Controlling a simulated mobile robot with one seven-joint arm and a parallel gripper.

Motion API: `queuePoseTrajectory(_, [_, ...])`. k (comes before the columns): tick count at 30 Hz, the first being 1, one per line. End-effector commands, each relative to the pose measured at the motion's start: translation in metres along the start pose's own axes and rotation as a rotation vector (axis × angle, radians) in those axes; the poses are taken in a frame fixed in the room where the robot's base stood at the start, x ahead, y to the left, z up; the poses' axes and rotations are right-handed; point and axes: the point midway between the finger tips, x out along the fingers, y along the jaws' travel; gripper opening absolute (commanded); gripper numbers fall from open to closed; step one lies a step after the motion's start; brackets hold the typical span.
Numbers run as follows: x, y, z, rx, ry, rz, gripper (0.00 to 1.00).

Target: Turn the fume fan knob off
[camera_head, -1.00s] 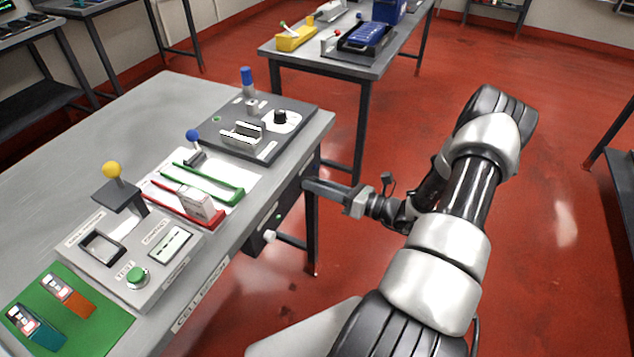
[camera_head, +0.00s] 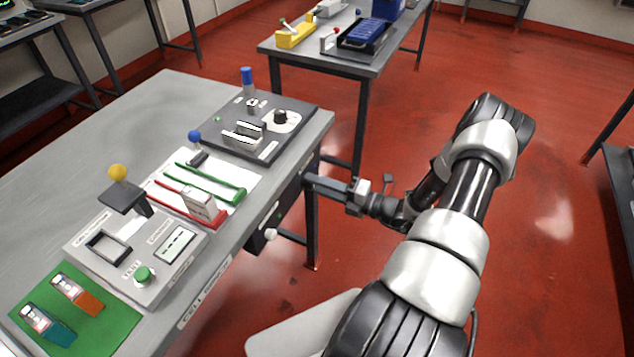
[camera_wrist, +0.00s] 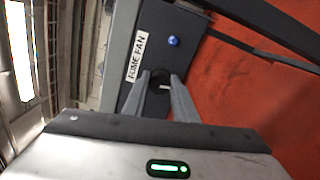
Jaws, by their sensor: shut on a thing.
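The fume fan knob (camera_wrist: 160,78) is a dark round knob with a pale mark, on a dark panel (camera_wrist: 150,38) labelled "FUME FAN". In the wrist view it sits between the fingertips of my gripper (camera_wrist: 161,82), which is shut on it. A blue round light (camera_wrist: 174,41) is on the panel beside the knob. In the head view my gripper (camera_head: 310,182) reaches the dark box under the right edge of the bench (camera_head: 295,160). The knob itself is hidden there.
On the bench are a grey test box (camera_head: 135,250) with a yellow-topped lever, a red rail (camera_head: 190,207), a green rail (camera_head: 212,183) and a dark fixture plate (camera_head: 262,125). A white-knobbed handle (camera_head: 270,234) sticks out below the bench edge. Red floor is open to the right.

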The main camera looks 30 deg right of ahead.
Motion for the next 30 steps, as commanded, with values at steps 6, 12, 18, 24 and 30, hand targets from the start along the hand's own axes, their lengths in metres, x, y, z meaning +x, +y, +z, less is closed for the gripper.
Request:
queuePoseTrajectory(6, [-0.001,-0.0012,-0.0006,0.12,0.001,-0.002,0.03])
queuePoseTrajectory(12, [-0.0011,-0.0017,-0.0008,0.181,0.001,-0.003,0.03])
queuePoseTrajectory(18, [-0.0011,-0.0019,-0.0009,0.203,0.001,-0.003,0.03])
queuePoseTrajectory(24, [-0.0011,-0.002,-0.001,0.205,0.001,-0.003,0.03])
queuePoseTrajectory(30, [-0.0011,-0.002,-0.001,0.205,0.001,-0.003,0.34])
